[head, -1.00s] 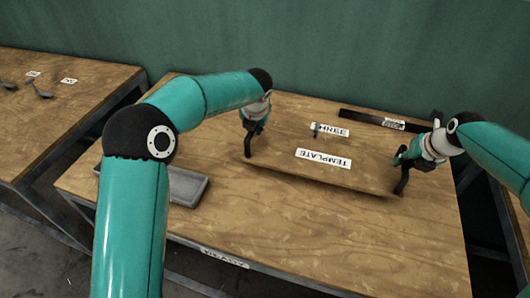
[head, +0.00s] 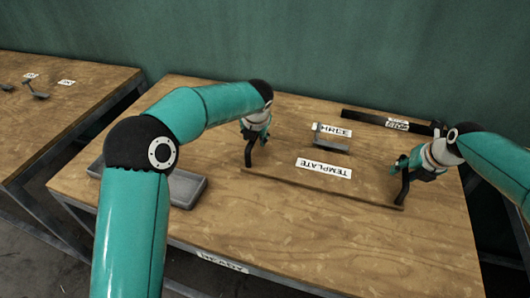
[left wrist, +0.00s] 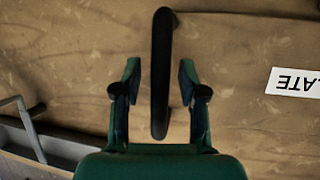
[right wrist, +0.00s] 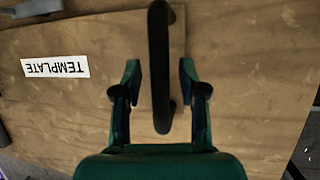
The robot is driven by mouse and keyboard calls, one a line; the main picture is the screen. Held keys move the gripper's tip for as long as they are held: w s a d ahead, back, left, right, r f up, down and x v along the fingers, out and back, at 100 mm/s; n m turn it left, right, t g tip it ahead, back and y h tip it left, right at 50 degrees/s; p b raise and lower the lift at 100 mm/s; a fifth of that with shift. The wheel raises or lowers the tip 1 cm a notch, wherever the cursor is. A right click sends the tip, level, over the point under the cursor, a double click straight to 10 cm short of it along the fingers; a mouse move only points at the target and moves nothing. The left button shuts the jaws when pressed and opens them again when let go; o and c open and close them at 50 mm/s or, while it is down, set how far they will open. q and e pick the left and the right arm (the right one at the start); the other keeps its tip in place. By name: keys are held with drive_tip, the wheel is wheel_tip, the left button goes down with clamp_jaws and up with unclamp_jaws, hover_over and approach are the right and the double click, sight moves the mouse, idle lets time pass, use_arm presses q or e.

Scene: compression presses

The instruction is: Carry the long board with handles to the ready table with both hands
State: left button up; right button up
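The long wooden board (head: 283,172) with a white TEMPLATE label lies on the wooden ready table (head: 310,245), whose front edge carries a READY label. Its black left handle (left wrist: 162,75) stands between the two spread fingers of my left gripper (left wrist: 159,92), with a gap on both sides. Its black right handle (right wrist: 159,70) likewise stands between the spread fingers of my right gripper (right wrist: 159,92). Both grippers are open around the handles. In the head view, my left gripper (head: 252,140) and right gripper (head: 403,172) are at the board's two ends.
A grey tray (head: 188,187) sits at the table's left, partly hidden by my left arm. A small grey piece (head: 331,146) with a white label is behind the board, and a dark bar (head: 370,118) lies at the back. Another table (head: 60,115) stands at left. The table's front is clear.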

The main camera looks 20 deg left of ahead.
drive_tip(key=shift+r, duration=0.15)
use_arm(q)
drive_tip(key=v, duration=1.1)
drive_tip(key=shift+s+r, duration=0.2)
drive_tip(key=shift+r, duration=0.15)
use_arm(e)
drive_tip(key=v, duration=1.1)
drive_tip(key=shift+s+r, duration=0.2)
drive_tip(key=shift+r, duration=0.05)
use_arm(q)
drive_tip(key=shift+d, duration=0.1)
use_arm(e)
drive_tip(key=shift+d+f, duration=0.1)
